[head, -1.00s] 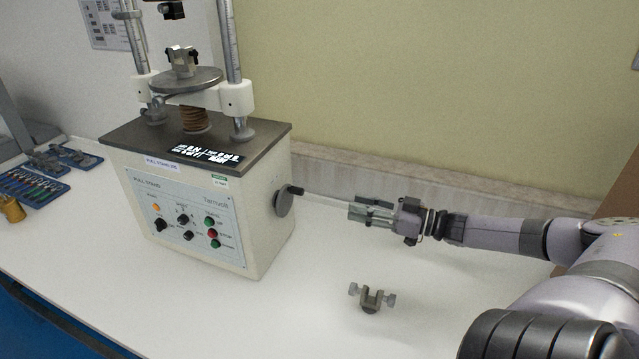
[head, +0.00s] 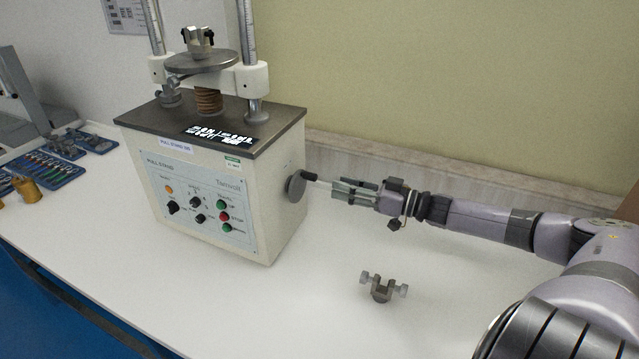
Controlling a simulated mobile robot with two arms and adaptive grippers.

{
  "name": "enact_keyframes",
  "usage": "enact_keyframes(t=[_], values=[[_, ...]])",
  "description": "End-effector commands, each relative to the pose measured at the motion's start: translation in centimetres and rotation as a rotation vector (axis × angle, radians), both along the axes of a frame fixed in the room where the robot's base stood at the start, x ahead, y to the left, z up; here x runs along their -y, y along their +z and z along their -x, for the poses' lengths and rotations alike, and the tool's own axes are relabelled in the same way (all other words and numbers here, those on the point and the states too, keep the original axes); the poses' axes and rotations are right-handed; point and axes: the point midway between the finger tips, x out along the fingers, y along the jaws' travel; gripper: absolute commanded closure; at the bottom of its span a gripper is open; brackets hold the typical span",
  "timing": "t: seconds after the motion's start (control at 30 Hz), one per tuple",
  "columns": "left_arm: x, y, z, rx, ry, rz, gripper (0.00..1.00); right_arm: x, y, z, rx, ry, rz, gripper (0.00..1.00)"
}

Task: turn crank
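The crank is a grey disc (head: 296,187) with a short black handle (head: 309,176) on the right side of the white pull stand (head: 285,220). The handle sits at the upper right of the disc and points toward my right gripper. My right gripper (head: 334,187) comes in from the right, level with the handle. Its fingers point left at the handle, with a small gap between them. I cannot tell whether the fingertips touch the handle, and the fingers look slightly apart. My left gripper is not in view.
A small metal clamp (head: 382,288) lies on the white bench (head: 300,310) in front of my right arm. Blue tool trays (head: 50,170) and a brass weight (head: 27,189) are at the left. A wall ledge (head: 420,180) runs behind the arm.

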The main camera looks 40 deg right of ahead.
Motion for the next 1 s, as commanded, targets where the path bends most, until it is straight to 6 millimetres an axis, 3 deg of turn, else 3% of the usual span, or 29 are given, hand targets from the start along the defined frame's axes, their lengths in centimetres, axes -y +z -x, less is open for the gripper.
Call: enact_keyframes(t=[0.6, 1.0], values=[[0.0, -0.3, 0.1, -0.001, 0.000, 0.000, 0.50, -2.9, 0.2, -5.7, 0.003, -0.002, -0.002, 0.63], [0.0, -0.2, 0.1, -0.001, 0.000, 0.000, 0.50, -3.3, 0.1, -6.5, 0.000, 0.000, 0.001, 0.63]])
